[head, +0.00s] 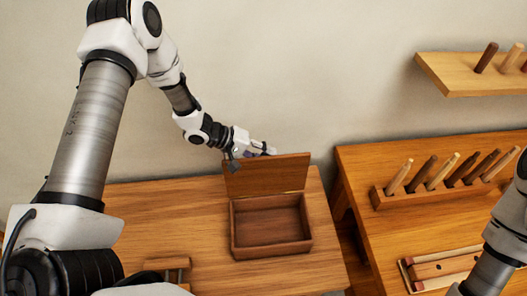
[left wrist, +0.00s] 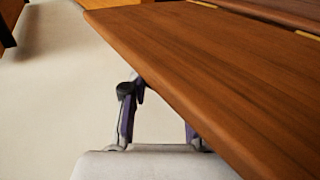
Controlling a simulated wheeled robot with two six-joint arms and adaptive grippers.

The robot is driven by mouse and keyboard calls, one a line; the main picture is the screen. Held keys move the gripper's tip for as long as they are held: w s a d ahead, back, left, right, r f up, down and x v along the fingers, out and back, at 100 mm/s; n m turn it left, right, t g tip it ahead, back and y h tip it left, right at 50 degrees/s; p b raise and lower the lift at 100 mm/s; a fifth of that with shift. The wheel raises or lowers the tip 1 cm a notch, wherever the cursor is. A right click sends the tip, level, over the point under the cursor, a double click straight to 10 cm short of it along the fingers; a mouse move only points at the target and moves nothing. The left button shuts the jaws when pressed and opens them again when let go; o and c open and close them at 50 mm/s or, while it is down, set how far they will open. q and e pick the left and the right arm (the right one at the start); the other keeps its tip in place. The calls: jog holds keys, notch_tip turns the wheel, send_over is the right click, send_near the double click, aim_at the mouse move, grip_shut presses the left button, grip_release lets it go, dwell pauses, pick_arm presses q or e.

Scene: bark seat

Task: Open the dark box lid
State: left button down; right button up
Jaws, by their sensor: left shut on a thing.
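The dark brown wooden box (head: 272,250) stands on the table in the head view, its empty inside showing. Its lid (head: 268,177) is raised, standing roughly upright along the back edge. My left gripper (head: 234,160) is at the lid's upper left part and shut on it; the lid partly hides the fingers. In the left wrist view the lid (left wrist: 215,65) fills the upper right as a broad board, with brass-coloured hinge pieces at its far edge. The gripper fingers (left wrist: 158,118) are at its near edge, one partly covered. My right gripper is out of view.
The box's table (head: 170,220) is clear around the box, with a small wooden stand (head: 168,264) at the front. A second table on the right holds a peg rack (head: 440,187) and a flat tray (head: 445,268). A wall shelf (head: 475,75) hangs above it.

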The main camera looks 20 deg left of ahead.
pick_arm(q)
jog(key=c, duration=0.9)
grip_release()
jog(key=shift+o, duration=0.2)
jog(key=v, duration=1.2)
